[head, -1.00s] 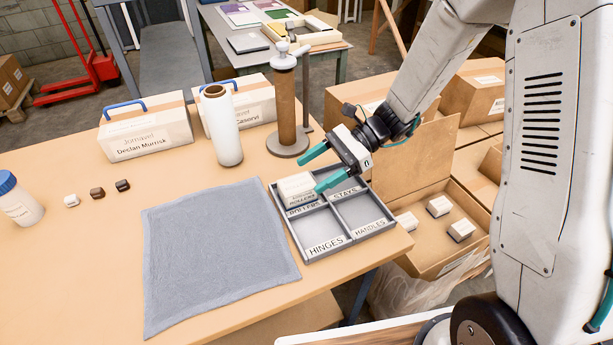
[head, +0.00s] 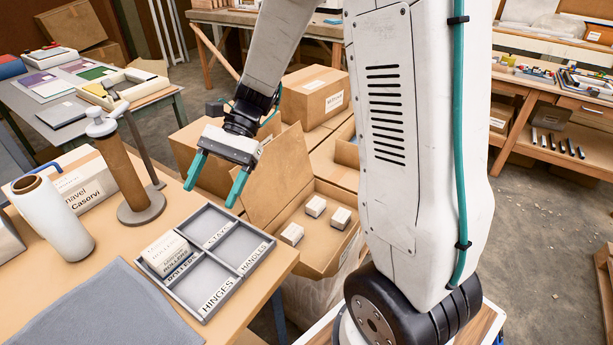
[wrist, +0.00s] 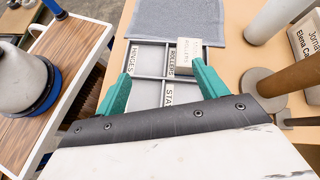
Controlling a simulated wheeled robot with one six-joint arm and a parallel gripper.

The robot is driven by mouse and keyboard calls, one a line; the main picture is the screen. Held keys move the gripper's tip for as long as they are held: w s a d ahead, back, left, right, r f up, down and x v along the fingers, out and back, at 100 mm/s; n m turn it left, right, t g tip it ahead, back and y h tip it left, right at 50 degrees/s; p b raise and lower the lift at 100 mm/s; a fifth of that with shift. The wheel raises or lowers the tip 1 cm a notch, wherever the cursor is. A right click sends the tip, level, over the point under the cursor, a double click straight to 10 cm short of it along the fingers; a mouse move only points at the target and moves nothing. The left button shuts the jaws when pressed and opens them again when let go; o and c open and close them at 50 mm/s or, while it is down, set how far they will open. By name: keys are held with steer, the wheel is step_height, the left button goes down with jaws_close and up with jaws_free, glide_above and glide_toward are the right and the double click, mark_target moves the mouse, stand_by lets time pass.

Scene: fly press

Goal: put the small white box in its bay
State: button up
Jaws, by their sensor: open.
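The small white box (head: 165,254), with "ROLLERS" printed on it, sits in the ROLLERS bay of the grey divided tray (head: 203,313). Its top shows above the tray walls; I cannot tell if its base lies flat. In the wrist view, the box (wrist: 189,51) is beside the ROLLERS label and beyond the right fingertip. My gripper (head: 212,192) is open and empty, above and behind the tray, apart from the box. In the wrist view, my gripper's (wrist: 160,85) teal fingers are spread over the tray.
STAYS, HINGES and HANDLES bays look empty. A grey cloth (head: 110,310) lies left of the tray. A brown post on a round base (head: 141,206) and a white roll (head: 55,220) stand behind it. An open carton (head: 320,255) right of the table holds three small white boxes.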

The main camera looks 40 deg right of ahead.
steer(key=s+d+r+n+t+h, duration=0.2)
steer(key=s+d+r+n+h, duration=0.2)
steer(key=s, duration=0.5)
steer(key=s+d+r+n+t+h, duration=0.3)
steer(key=s+n+h, duration=0.3)
steer(key=s, duration=0.3)
steer(key=shift+s+d+r+n+t, duration=0.15)
steer(key=shift+d+r+n+t, duration=0.15)
steer(key=shift+d+r+n, duration=0.5)
steer(key=shift+d+f, duration=0.1)
steer(key=shift+d, duration=0.05)
